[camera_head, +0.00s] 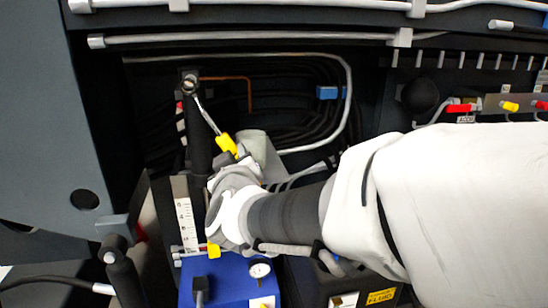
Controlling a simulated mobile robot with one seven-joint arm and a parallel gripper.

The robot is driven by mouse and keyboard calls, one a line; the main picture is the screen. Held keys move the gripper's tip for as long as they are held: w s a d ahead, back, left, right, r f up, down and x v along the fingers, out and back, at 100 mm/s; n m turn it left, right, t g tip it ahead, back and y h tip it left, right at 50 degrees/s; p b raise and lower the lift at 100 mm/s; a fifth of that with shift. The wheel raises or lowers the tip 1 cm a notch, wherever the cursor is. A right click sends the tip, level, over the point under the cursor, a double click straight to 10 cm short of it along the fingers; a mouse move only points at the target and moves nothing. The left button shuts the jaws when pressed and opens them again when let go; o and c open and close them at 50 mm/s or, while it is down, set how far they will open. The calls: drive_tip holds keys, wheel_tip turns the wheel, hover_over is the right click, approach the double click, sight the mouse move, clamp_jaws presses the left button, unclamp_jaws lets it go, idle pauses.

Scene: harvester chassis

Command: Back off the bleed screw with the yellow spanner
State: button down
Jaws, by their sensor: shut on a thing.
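The yellow spanner (227,144) has a yellow handle and a thin metal shank that slants up and left. My gripper (236,158) is shut on the handle's lower end. The spanner's head (190,82) is at the top of a dark upright cylinder (200,130), at the fitting there. The bleed screw itself is too small and covered by the spanner head to make out. I cannot tell whether the head is fully seated around it.
A blue box (232,278) with a gauge (260,270) stands below my gripper. Black hoses and a pale bent pipe (345,100) run behind. A grey panel (75,130) closes off the left. Coloured couplings (509,106) sit at the right.

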drive_tip(key=shift+x, duration=1.65)
drive_tip(key=shift+w+a+r+p, duration=0.15)
drive_tip(key=shift+w+r+p, duration=0.05)
drive_tip(key=shift+w+p, duration=0.1)
drive_tip(key=shift+w+a, duration=0.2)
drive_tip(key=shift+w, duration=0.5)
drive_tip(key=shift+w+d+r+n+p, duration=0.15)
drive_tip(key=shift+d+r+n+p, duration=0.45)
drive_tip(key=shift+d+p, duration=0.15)
drive_tip(key=shift+w+d+r+n+p, duration=0.2)
drive_tip(key=shift+d+r+n+p, duration=0.25)
drive_tip(key=shift+d+n+p, duration=0.25)
drive_tip(key=shift+a, duration=0.1)
